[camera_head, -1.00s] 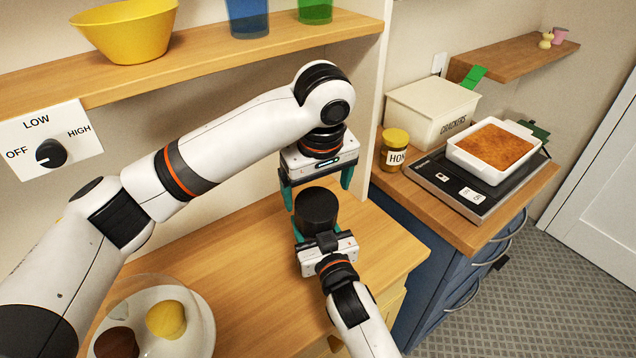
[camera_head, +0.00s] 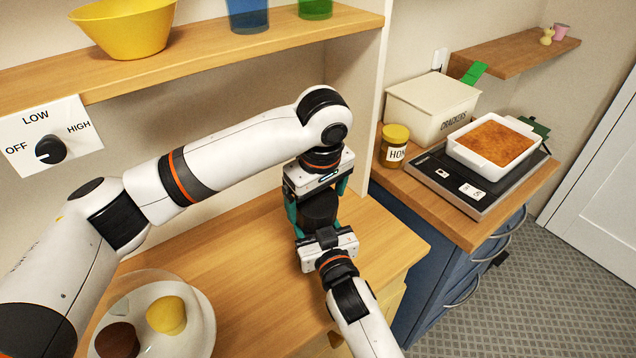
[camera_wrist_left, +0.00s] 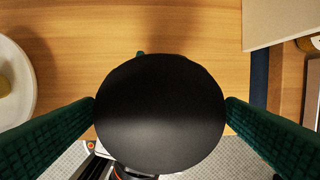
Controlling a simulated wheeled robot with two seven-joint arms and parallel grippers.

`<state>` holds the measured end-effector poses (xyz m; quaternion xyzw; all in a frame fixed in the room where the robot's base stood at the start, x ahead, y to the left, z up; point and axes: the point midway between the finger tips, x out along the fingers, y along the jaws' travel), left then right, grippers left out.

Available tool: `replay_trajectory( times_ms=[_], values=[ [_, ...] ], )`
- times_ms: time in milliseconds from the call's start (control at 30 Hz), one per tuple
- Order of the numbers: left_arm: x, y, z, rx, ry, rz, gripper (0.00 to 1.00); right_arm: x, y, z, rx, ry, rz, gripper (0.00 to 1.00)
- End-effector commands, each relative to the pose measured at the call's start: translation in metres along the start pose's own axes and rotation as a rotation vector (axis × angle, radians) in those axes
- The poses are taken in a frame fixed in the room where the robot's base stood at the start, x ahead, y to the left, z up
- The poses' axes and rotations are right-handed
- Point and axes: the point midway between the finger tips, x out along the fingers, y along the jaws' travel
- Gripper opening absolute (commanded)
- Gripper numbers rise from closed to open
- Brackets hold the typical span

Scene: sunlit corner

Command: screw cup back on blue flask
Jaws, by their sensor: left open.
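A black round cup (camera_head: 319,211) stands upright over the table, between my two grippers. Its top fills the middle of the left wrist view (camera_wrist_left: 160,115). My left gripper (camera_head: 316,203) points down from above, open, with its green fingers on either side of the cup; in the left wrist view their tips reach the cup's edges. My right gripper (camera_head: 325,240) is at the near side, below the cup's top. Its fingers are mostly hidden, so its grip is unclear. No blue flask body shows; whatever is under the cup is hidden.
The wooden table (camera_head: 245,260) is clear around the grippers. A plate (camera_head: 205,320) under a clear dome is at front left. A shelf (camera_head: 200,62) runs above with a yellow bowl (camera_head: 125,30).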

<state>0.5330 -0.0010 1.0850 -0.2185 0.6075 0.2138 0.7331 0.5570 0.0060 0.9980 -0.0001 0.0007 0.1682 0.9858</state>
Motion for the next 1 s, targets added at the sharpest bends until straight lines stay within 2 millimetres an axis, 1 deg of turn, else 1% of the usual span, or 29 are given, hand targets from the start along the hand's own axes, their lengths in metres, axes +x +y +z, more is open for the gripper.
replay_trajectory(
  times_ms=[33,100,200,333,567,600,833,867,1000],
  values=[
    [0.008,0.001,0.000,-0.001,0.000,0.003,0.91,0.000,0.000,0.002,0.000,-0.004,0.001,0.00],
    [0.015,0.000,0.001,-0.001,0.000,0.002,0.91,0.000,0.000,0.002,0.000,-0.004,0.001,0.00],
    [0.023,0.000,0.000,0.000,-0.001,0.001,0.91,0.000,0.000,0.002,0.000,-0.004,0.000,0.00],
    [0.026,0.000,0.000,0.001,-0.001,0.000,0.91,0.000,0.000,0.002,0.000,-0.004,0.001,0.00],
    [0.027,0.000,0.000,0.001,-0.001,0.000,0.91,0.000,0.000,0.002,0.000,-0.004,0.001,0.00],
    [0.027,0.000,0.000,0.001,-0.001,0.000,0.85,0.000,0.000,0.002,0.000,-0.004,0.001,0.00],
    [0.026,0.000,0.000,0.001,-0.001,0.000,0.47,0.000,0.000,0.002,0.000,-0.004,0.001,0.00],
    [0.026,0.000,0.000,0.001,-0.001,0.000,0.45,0.000,0.000,0.002,0.000,-0.004,0.001,0.00],
    [0.026,0.000,0.000,0.053,0.000,0.000,0.45,0.000,0.000,0.002,0.000,-0.004,0.001,0.00]
  ],
)
